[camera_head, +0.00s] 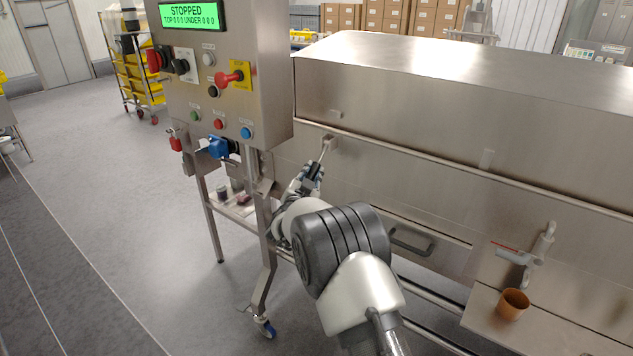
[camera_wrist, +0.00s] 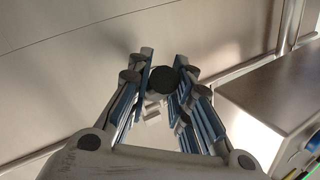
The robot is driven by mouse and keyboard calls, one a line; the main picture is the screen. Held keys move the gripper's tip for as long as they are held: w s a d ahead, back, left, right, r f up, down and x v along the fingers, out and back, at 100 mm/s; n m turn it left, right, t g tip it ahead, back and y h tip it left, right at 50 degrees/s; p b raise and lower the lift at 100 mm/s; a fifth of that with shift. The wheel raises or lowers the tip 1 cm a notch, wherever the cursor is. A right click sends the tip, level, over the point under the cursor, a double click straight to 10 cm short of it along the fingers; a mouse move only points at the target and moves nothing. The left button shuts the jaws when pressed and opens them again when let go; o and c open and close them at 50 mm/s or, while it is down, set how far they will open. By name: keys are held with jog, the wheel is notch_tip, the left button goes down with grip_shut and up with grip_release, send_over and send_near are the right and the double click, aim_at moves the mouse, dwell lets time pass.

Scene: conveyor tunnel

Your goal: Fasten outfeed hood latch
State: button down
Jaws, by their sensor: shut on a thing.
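A metal latch handle (camera_head: 325,149) hangs from a small bracket on the side of the steel tunnel, near the left end of the hood (camera_head: 420,100) and just below its lower edge. My gripper (camera_head: 314,170) is at the lower end of this handle. In the wrist view, my gripper (camera_wrist: 164,70) has its blue-padded fingers on either side of the handle's dark round end (camera_wrist: 160,80) and is shut on it. The fingers hide part of the handle. I cannot tell whether the latch is engaged.
A control box (camera_head: 220,80) with a green "STOPPED" display, buttons and a red knob stands close to the left of my gripper. A second latch-like fitting (camera_head: 530,255) and an orange cup (camera_head: 512,304) on a shelf are at right. Open floor lies left.

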jog(key=shift+w+d, duration=0.1)
dwell(0.5)
jog(key=c, duration=1.4)
grip_release()
jog(key=shift+f, duration=0.1)
jog(key=shift+c, duration=0.2)
jog(key=v, duration=1.2)
